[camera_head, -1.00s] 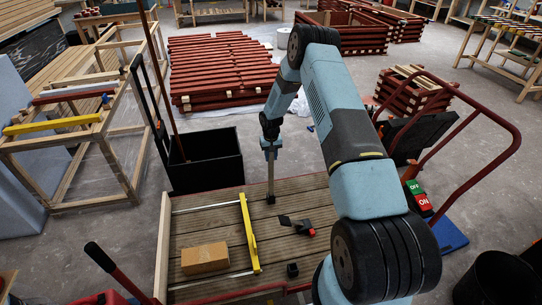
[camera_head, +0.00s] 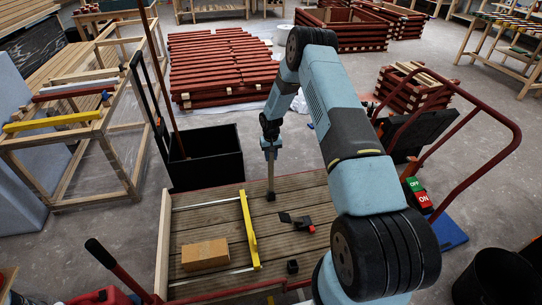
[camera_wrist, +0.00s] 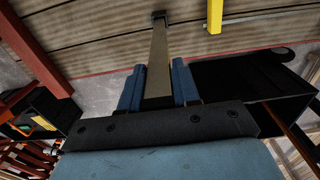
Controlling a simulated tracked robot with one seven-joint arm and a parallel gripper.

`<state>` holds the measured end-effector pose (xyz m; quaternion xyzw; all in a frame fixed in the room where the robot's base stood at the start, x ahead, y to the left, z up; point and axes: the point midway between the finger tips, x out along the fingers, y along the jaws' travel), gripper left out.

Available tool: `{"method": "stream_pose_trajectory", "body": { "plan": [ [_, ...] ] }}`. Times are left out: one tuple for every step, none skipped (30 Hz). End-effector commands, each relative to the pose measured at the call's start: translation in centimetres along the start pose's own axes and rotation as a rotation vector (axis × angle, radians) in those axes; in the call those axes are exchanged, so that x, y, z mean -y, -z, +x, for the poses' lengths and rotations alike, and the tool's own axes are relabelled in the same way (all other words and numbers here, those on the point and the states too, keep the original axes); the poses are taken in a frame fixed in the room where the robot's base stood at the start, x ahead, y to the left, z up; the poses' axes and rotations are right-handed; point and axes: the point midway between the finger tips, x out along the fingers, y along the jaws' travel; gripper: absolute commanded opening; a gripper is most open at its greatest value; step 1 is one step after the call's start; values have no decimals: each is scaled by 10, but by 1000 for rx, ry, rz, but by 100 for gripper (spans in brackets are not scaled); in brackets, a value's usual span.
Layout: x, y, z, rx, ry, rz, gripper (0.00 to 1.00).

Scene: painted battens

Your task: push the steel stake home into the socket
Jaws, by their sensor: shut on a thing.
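The steel stake (camera_head: 271,176) stands about upright over the wooden deck, its lower end at a small black socket (camera_head: 270,197). My gripper (camera_head: 271,153) is shut on the upper part of the stake. In the wrist view the stake (camera_wrist: 158,62) runs out from between the two blue fingers of my gripper (camera_wrist: 158,88) to the black socket (camera_wrist: 160,15). The stake's end meets the socket, but how deep it sits I cannot tell. The stake's upper end is hidden by my gripper.
A yellow batten (camera_head: 249,231) lies on the deck (camera_head: 222,225) left of the socket, near a cardboard box (camera_head: 205,254). A black-and-red tool (camera_head: 298,222) and another small black block (camera_head: 292,267) lie nearby. A black bin (camera_head: 206,158) stands behind the deck to the left.

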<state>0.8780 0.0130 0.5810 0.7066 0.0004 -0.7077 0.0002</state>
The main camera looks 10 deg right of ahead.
Motion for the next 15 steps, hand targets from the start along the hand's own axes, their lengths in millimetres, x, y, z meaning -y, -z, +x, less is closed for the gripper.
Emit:
{"method": "stream_pose_trajectory", "body": {
  "plan": [
    [0,0,1,-1,0,0,0],
    [0,0,1,-1,0,0,0],
    [0,0,2,-1,0,0,0],
    [0,0,2,-1,0,0,0],
    [0,0,3,-1,0,0,0],
    [0,0,4,-1,0,0,0],
    [0,1,4,-1,0,0,0],
    [0,0,5,-1,0,0,0],
    [0,1,6,-1,0,0,0],
    [0,0,6,-1,0,0,0],
    [0,0,7,-1,0,0,0],
    [0,1,7,-1,0,0,34],
    [0,1,6,-1,0,0,37],
    [0,1,6,-1,0,0,40],
    [0,0,7,-1,0,0,43]
  ]
}}
